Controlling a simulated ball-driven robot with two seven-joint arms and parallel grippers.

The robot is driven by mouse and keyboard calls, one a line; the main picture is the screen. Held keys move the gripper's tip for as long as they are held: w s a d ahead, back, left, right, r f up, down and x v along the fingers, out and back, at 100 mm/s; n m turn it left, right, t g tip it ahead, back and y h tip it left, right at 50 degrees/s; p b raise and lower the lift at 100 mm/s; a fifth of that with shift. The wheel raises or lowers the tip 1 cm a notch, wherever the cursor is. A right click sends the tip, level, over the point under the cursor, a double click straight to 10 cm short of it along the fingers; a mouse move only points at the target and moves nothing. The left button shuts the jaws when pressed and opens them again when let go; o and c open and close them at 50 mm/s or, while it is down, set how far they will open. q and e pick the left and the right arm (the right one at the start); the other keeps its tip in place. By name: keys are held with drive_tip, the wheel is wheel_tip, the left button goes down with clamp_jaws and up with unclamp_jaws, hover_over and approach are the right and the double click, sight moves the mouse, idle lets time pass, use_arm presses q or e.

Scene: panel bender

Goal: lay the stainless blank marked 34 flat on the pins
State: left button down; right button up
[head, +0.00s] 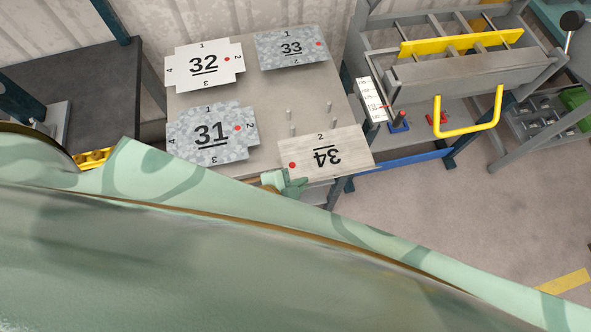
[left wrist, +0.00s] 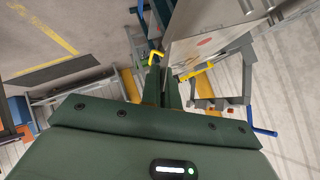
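The stainless blank marked 34 (head: 335,158) is brushed grey with a red dot, and its number reads upside down in the head view. It overhangs the table's front right corner, in front of several short upright pins (head: 291,128). My left gripper (head: 285,184) is at the blank's near left edge and appears shut on it. In the left wrist view the blank (left wrist: 212,28) rises from my left fingertips (left wrist: 163,80). The blank's contact with the pins or table cannot be made out. My right gripper is not in view.
Blanks 31 (head: 208,135), 32 (head: 203,65) and 33 (head: 291,48) lie on the table (head: 262,95). A grey machine with a yellow handle (head: 467,132) stands at the right. A dark bench (head: 100,75) is at the left. My own green body hides the foreground.

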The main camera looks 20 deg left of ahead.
use_arm(q)
drive_tip(key=shift+w+f, duration=0.15)
drive_tip(key=w+a+b, duration=0.2)
drive_tip(key=w+a, duration=0.1)
drive_tip(key=w, duration=0.1)
drive_tip(key=w+a+f+b, duration=0.1)
drive_tip(key=w+a+b, duration=0.2)
drive_tip(key=w, duration=0.2)
drive_tip(key=w+a+f+b, duration=0.1)
drive_tip(key=w+a+b, duration=0.1)
drive_tip(key=w+a, duration=0.1)
drive_tip(key=shift+w+a, duration=0.1)
drive_tip(key=shift+w, duration=0.8)
drive_tip(key=shift+f, duration=0.15)
drive_tip(key=shift+f+b, duration=0.4)
drive_tip(key=shift+b, duration=0.05)
drive_tip(key=c, duration=1.6)
unclamp_jaws()
drive_tip(key=shift+s, duration=0.1)
